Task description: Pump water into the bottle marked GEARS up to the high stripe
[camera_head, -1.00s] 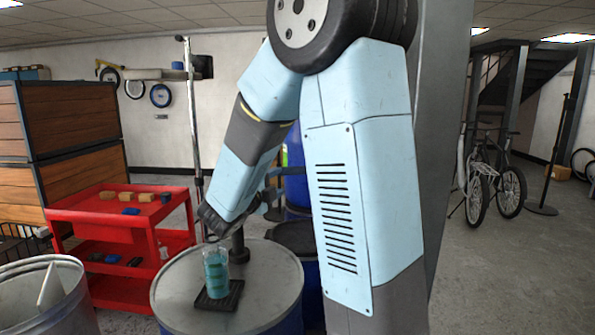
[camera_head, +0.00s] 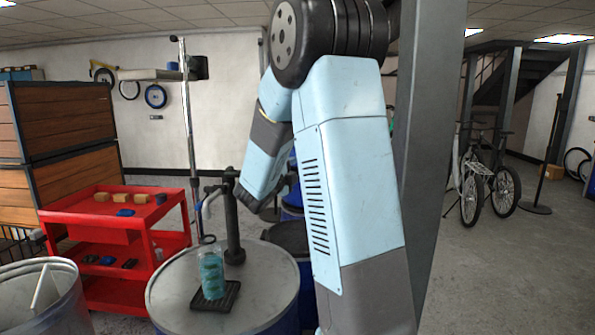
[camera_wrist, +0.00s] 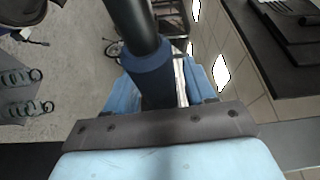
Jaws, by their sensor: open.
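A clear bottle (camera_head: 211,274) with teal colouring and bands stands upright on a black tray (camera_head: 230,291) on the drum lid. Its marking is too small to read, and I cannot tell water from stripes. The dark pump column (camera_head: 233,220) rises from the lid behind the bottle, with a thin curved spout (camera_head: 206,201) to its left. In the wrist view my gripper (camera_wrist: 160,76) is open, its blue fingers on either side of a dark bar with a blue sleeve (camera_wrist: 150,68). I cannot tell whether they touch it.
The metal drum lid (camera_head: 175,300) has bare room around the tray. A red cart (camera_head: 80,215) with small blocks stands to the left. An open metal bin (camera_head: 70,310) is at the front left. A thin stand pole (camera_head: 189,130) rises behind the drum.

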